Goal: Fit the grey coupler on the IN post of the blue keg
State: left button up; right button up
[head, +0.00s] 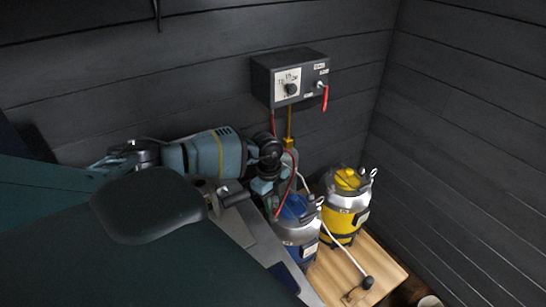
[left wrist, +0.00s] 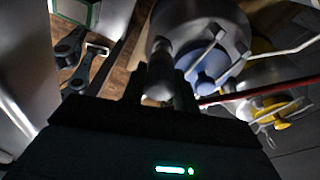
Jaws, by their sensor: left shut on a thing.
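The blue keg (head: 298,232) stands on the wooden bench, with a metal top and a blue cap; its top also shows in the left wrist view (left wrist: 212,66). My left gripper (head: 270,190) is beside the keg's upper left. In the left wrist view its dark fingers (left wrist: 160,90) are shut on the grey coupler (left wrist: 160,76), a rounded grey piece. The coupler appears close in front of the keg top, but I cannot tell whether it touches a post. The IN post's marking is not readable. My right gripper is not in view.
The yellow keg (head: 345,208) stands just right of the blue one. A white hose with a dark end (head: 367,283) lies over the wooden bench (head: 385,262). A control box (head: 290,76) hangs on the wall, with a red hose (head: 292,172) running down near my gripper.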

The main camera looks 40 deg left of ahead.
aim_at(274, 209)
pick_arm(q)
jog(key=shift+f, duration=0.75)
dwell(0.3)
dwell(0.6)
jog(key=shift+f, duration=0.55)
jog(key=shift+s+d+f, duration=0.15)
jog(key=shift+f, duration=0.1)
dwell(0.5)
